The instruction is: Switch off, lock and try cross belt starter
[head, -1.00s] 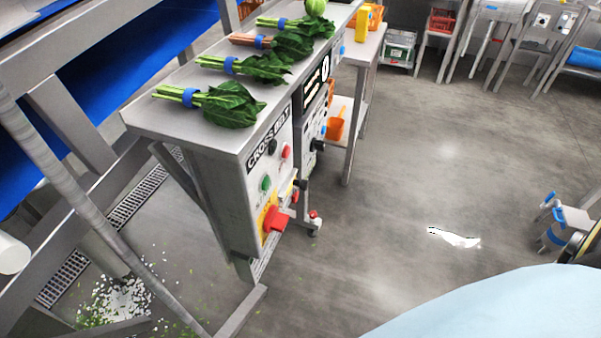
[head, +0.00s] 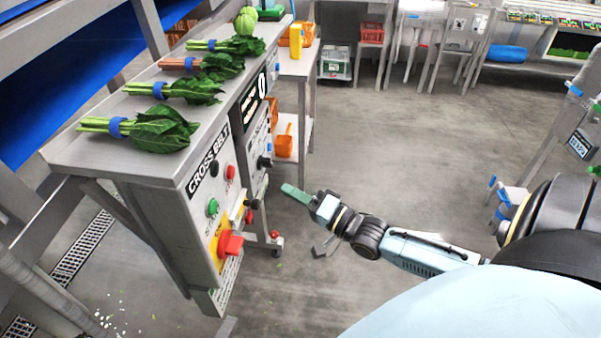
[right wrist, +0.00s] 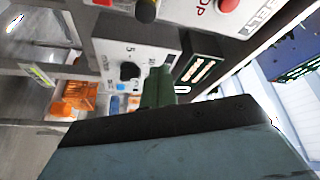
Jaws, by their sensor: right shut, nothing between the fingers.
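The cross belt starter box (head: 208,195) hangs on the end of the steel table, labelled CROSS BELT. It carries a green start button (head: 212,207), a red stop button (head: 230,172), a black knob (head: 214,169) and a red rotary handle (head: 230,244) on a yellow plate. In the right wrist view a red button (right wrist: 228,5) shows at the top edge. My right gripper (head: 296,194) is shut and empty, in the air to the right of the box and apart from it; its green fingers (right wrist: 158,88) also show in the right wrist view. My left gripper is out of view. No lock can be made out.
A second control panel (head: 257,145) with a black knob stands just beyond the starter. Bunches of greens (head: 165,130) lie on the steel table top (head: 75,165). An orange scoop (head: 284,146) sits on a shelf behind. The floor (head: 400,140) to the right is clear.

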